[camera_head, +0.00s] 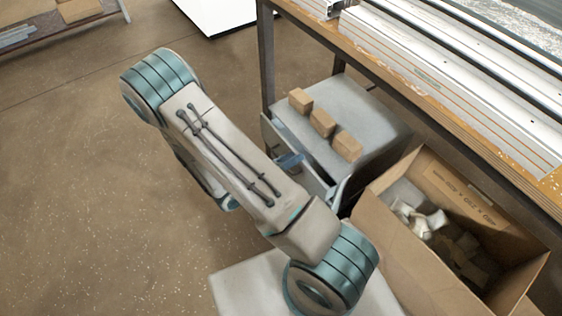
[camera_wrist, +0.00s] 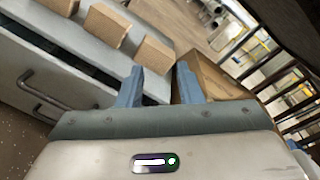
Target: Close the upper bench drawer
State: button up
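The grey drawer cabinet (camera_head: 362,102) stands under the bench; it also shows in the wrist view (camera_wrist: 75,30). Its upper drawer (camera_wrist: 25,62) stands partly out, with a dark gap between its front and the cabinet top. In the head view, the upper drawer front (camera_head: 312,181) is partly hidden by my arm. A dark bar handle (camera_wrist: 42,88) is on the upper front, with another handle lower down. My gripper (camera_wrist: 161,82) is open and empty, its two blue fingers apart near the drawer's end. In the head view, a blue finger (camera_head: 290,160) shows by the drawer; contact is unclear.
Several wooden blocks (camera_head: 322,122) rest on the cabinet top. An open cardboard box (camera_head: 405,255) with scraps stands right of the cabinet. The floor at left is clear.

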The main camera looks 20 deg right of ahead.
jog(key=w+a+f+n+t+y+b, duration=0.1)
jog(key=a+f+n+t+y, duration=0.1)
jog(key=f+n+t+y, duration=0.45)
jog(key=a+f+n+t+y, duration=0.1)
jog(key=a+f+n+t, duration=0.2)
jog(key=f+n, duration=0.75)
jog(key=shift+b+x, duration=2.2)
jog(key=shift+x, duration=4.75)
jog(key=shift+r, duration=0.15)
grip_shut()
